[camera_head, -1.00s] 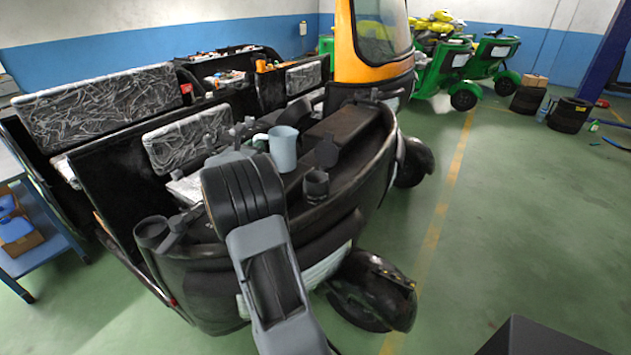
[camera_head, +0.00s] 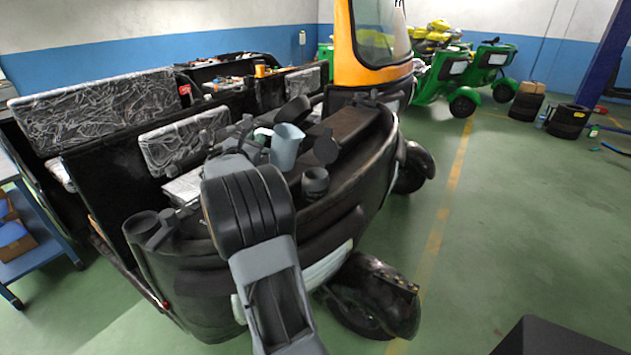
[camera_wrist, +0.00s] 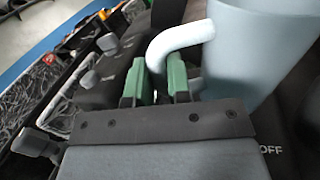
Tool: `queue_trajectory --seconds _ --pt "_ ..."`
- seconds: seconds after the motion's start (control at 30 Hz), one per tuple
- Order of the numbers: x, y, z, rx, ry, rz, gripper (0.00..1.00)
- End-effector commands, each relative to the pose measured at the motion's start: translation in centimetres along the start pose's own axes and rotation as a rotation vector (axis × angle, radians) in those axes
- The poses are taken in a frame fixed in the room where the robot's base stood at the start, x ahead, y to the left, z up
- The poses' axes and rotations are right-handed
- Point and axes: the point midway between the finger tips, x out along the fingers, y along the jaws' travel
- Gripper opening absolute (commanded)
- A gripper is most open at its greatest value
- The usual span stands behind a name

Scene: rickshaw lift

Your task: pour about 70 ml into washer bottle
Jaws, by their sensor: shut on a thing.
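My gripper (camera_wrist: 156,78) has its green finger pads on the handle of a pale blue-grey jug (camera_head: 285,152). The jug's handle and wall (camera_wrist: 262,45) fill the upper right of the wrist view. In the head view the jug is held above the dark vehicle top, tilted a little to the right. Just below and right of it stands a dark, open-topped round neck (camera_head: 315,183), with a dark flap-like cap (camera_head: 326,147) behind it. I cannot tell for sure that this is the washer bottle. The jug's contents are hidden and no stream shows.
Another dark round opening (camera_head: 143,225) lies at the vehicle's near left. A dark raised round part (camera_head: 293,110) stands behind the jug. A plastic-wrapped seat (camera_head: 185,140) is to the left, and open green floor (camera_head: 530,220) to the right.

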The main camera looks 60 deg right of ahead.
Motion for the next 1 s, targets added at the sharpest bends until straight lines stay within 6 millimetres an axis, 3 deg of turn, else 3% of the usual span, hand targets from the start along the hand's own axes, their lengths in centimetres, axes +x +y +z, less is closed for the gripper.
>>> queue_trajectory --seconds 0.33,0.57,1.0 --pt "-0.6 -1.8 1.2 0.213 -0.072 0.0 0.0" --pt "-0.9 -2.8 3.8 0.356 -0.118 0.0 0.0" --pt "-1.3 -4.2 4.5 0.616 -0.202 -0.001 0.0"
